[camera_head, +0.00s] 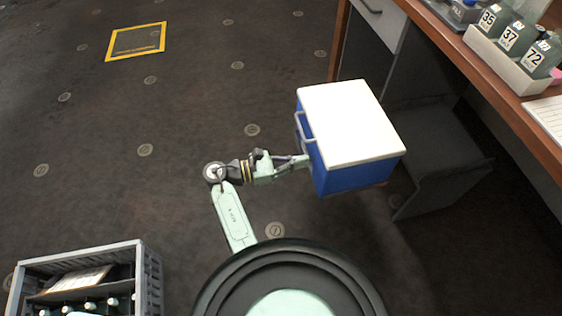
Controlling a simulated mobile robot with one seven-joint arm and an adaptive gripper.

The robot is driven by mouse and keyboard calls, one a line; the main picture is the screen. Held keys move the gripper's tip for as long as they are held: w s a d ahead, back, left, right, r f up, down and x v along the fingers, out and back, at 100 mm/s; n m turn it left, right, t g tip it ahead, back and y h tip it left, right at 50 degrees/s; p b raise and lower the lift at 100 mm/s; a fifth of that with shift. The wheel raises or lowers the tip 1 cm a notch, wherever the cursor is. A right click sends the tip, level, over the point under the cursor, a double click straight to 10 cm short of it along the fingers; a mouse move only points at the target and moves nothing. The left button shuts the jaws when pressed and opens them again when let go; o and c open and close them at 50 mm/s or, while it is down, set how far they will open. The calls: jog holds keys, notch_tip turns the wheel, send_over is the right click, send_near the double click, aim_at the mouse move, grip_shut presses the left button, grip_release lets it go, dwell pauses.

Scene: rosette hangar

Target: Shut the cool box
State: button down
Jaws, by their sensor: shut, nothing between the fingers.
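The cool box (350,178) has a blue body and a white lid (350,122). It stands in front of the desk, right of the middle of the head view. The lid lies flat over the body and looks closed; no gap shows from this angle. A pale handle (304,127) is on its left side. My gripper (306,160) is shut and empty, with its fingertips at the left side of the box, just below the handle. I cannot tell whether the fingertips touch the box.
A desk (480,85) with a brown top runs along the right, holding a tray (505,65) of numbered bottles. A grey crate (150,285) with bottles stands at the lower left. A yellow floor marking (111,47) is at the upper left. The floor on the left is mostly clear.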

aim_at(370, 146)
jog(key=shift+x, duration=2)
jog(key=shift+w+d+p, duration=0.1)
jog(key=shift+p, duration=0.2)
jog(key=shift+w+d+r, duration=0.1)
jog(key=shift+w+d, duration=0.05)
jog(key=shift+d, duration=0.4)
jog(key=p+x, duration=0.3)
jog(key=x, duration=1.3)
jog(key=shift+d, duration=0.25)
jog(key=b+x, duration=0.5)
jog(key=x, duration=1.6)
jog(key=shift+f, duration=0.2)
jog(key=shift+r, duration=0.15)
